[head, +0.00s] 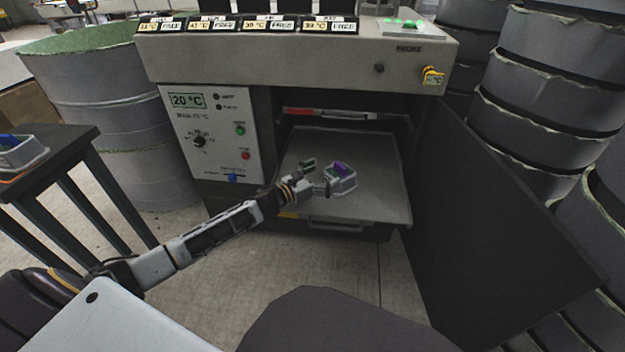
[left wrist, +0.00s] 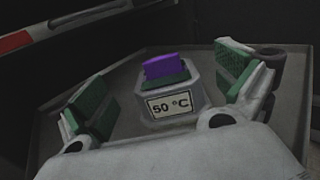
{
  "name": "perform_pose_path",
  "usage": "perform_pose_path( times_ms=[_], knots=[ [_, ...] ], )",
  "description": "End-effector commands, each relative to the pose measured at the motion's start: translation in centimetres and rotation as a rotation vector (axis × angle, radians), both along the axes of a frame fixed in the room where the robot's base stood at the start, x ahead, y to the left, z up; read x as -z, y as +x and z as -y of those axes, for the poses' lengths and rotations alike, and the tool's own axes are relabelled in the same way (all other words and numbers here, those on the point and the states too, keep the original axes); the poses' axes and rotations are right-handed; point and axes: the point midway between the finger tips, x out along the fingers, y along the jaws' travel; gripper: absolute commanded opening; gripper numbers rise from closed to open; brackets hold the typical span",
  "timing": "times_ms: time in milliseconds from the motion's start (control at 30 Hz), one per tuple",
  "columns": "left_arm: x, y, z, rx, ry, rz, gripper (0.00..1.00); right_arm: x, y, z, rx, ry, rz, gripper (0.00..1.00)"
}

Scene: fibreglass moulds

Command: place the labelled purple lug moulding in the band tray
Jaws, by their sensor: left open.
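The purple lug moulding (left wrist: 161,67) sits in a grey block-shaped holder (left wrist: 175,118) with a front label reading 50 °C. In the head view the purple moulding (head: 341,169) and its holder (head: 345,187) rest on the pulled-out oven shelf (head: 380,165). My left gripper (head: 317,176) is open just left of the holder. In the left wrist view the green-padded fingers (left wrist: 165,88) stand apart on either side of the holder, not closed on it. I cannot tell for certain which thing is the band tray. My right gripper is not in view.
Several slots with temperature and FREE signs (head: 270,25) line the oven top. The oven door (head: 490,210) hangs open at the right. A dark stand (head: 60,150) at left holds a grey holder with a blue piece (head: 12,141). Grey drums flank the oven.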

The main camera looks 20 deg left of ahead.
Motion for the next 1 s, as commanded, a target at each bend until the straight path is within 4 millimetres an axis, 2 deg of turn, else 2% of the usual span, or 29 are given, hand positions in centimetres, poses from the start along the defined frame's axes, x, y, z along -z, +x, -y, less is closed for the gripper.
perform_pose_path(
  times_ms=[600, 1000],
  knots=[
    [0.0, -3.6, -1.9, 0.000, 0.000, -0.001, 1.00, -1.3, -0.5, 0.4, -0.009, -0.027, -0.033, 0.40],
    [0.0, -4.1, -2.3, 0.000, 0.001, 0.000, 1.00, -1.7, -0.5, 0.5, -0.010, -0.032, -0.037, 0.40]
  ],
)
